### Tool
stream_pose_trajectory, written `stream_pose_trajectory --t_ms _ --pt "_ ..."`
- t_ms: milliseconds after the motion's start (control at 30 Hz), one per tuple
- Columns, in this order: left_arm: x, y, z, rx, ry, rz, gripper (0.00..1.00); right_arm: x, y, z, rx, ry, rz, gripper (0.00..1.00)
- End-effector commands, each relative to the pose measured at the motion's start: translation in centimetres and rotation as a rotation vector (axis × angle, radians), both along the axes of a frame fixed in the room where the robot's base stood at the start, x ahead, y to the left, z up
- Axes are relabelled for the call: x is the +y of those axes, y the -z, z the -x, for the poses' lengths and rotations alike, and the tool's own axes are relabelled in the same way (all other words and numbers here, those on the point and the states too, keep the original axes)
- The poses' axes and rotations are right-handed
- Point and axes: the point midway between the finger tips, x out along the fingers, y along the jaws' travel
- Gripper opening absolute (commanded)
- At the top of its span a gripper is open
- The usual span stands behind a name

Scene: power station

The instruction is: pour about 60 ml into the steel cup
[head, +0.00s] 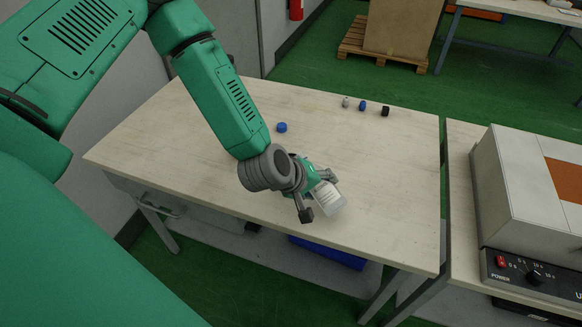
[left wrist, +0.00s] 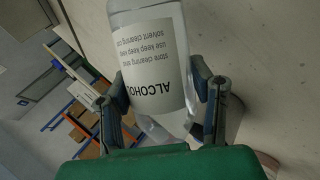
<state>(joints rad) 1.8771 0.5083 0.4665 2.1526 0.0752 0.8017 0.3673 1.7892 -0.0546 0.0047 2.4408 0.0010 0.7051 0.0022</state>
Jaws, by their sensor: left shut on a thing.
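My left gripper (head: 317,195) is shut on a clear bottle (head: 332,201) with a white label, over the front part of the wooden table. In the left wrist view the bottle (left wrist: 152,55) sits between the two fingers (left wrist: 160,100); its label reads "ALCOHOL", upside down in the picture. It looks tilted in the head view; its neck is hidden there, and I see no stream of liquid. I cannot make out the steel cup in the head view. A grey curved shape (left wrist: 235,118) shows partly behind the right finger in the left wrist view; I cannot tell what it is.
A blue cap (head: 281,127) lies on the table (head: 400,180) behind my gripper. A small grey piece (head: 346,102), a blue one (head: 362,105) and a black one (head: 385,111) stand at the back. A power unit (head: 535,190) occupies the right-hand bench. The table's right part is clear.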

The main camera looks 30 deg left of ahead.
Motion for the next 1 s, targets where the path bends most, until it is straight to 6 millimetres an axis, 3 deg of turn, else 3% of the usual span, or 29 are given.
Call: stream_pose_trajectory --t_ms 267,1000 --pt "-0.3 0.3 0.0 0.038 -0.002 0.142 0.08 0.0 2.0 0.0 0.0 0.0 0.0 0.47" --pt "0.5 -1.3 -0.2 0.077 -0.002 0.278 0.08 0.0 2.2 0.0 0.0 0.0 0.0 0.47"
